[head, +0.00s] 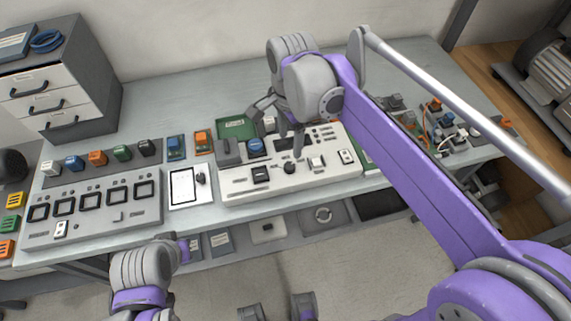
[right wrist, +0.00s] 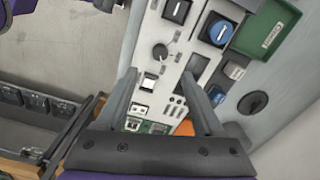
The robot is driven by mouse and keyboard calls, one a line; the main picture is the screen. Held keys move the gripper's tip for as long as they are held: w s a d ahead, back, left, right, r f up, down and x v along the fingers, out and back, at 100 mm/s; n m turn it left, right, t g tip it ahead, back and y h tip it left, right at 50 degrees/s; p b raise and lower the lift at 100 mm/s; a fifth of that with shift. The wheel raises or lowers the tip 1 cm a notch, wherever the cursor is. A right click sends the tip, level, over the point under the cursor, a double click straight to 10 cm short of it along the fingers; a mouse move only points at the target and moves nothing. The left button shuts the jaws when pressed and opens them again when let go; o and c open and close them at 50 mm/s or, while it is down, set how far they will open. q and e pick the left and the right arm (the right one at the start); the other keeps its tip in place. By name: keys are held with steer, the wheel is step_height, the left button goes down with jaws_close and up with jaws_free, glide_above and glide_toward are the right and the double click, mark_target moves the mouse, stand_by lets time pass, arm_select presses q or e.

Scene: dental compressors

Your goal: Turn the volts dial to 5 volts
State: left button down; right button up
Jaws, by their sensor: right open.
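A white control panel (head: 320,180) lies on the workbench with a round black dial (head: 289,167) near its front edge. The dial also shows in the right wrist view (right wrist: 160,51), with a small pointer; the panel's markings are too small to read, so I cannot confirm that it is the volts dial. My right gripper (head: 280,128) is open and empty above the panel. In the right wrist view my right gripper (right wrist: 160,76) has its fingers spread, with the dial beyond the tips, apart from them.
A blue knob (head: 256,147) and a green tray (head: 236,128) are close to the right gripper. A grey panel with several black-framed squares (head: 95,210) and a white tablet (head: 184,187) lie to the left. A drawer cabinet (head: 55,85) stands at the back left.

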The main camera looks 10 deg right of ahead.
mark_target(290, 165)
step_height(290, 165, down, 10)
steer(key=shift+f+b, duration=0.15)
steer(key=shift+b, duration=0.2)
steer(key=shift+c, duration=0.2)
jaws_close()
